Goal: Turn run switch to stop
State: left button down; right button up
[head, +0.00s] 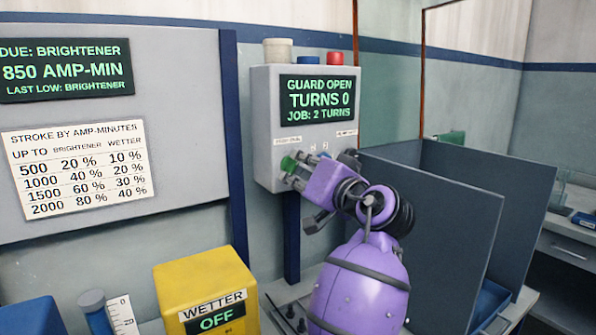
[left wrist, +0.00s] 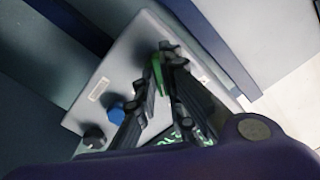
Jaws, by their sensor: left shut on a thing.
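The grey control box (head: 262,120) hangs on the wall, with a screen (head: 317,98) reading "GUARD OPEN, TURNS 0, JOB: 2 TURNS". A green switch (head: 288,163) is low on the left of its front, under a small label too small to read. My left gripper (head: 294,173) is shut on this green switch. In the left wrist view the green switch (left wrist: 156,73) shows between the fingertips (left wrist: 166,64), which partly hide it. I cannot read its position. My right gripper is not in view.
A blue knob (left wrist: 115,114) and a black knob (left wrist: 94,137) sit beside the green switch on the box. A yellow "WETTER OFF" box (head: 205,280) stands below left. Dark upright panels (head: 430,225) stand close to the right of my left arm.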

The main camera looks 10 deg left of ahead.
pick_arm(q)
jog(key=shift+f, duration=0.1)
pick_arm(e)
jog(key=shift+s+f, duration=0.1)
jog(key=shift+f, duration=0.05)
pick_arm(q)
jog(key=shift+n+b, duration=0.3)
jog(key=shift+n, duration=0.3)
jog(key=shift+f+n+b, duration=0.1)
jog(key=shift+n+b, duration=0.45)
jog(key=shift+n, duration=0.65)
jog(key=n+b, duration=0.2)
jog(key=n, duration=0.1)
jog(key=shift+d+n, duration=0.1)
jog(key=shift+n, duration=0.2)
jog(key=n+b, duration=0.1)
jog(key=n, duration=0.2)
jog(key=shift+n+b, duration=0.3)
jog(key=shift+b, duration=0.1)
jog(key=shift+n+b, duration=0.65)
jog(key=shift+n, duration=0.85)
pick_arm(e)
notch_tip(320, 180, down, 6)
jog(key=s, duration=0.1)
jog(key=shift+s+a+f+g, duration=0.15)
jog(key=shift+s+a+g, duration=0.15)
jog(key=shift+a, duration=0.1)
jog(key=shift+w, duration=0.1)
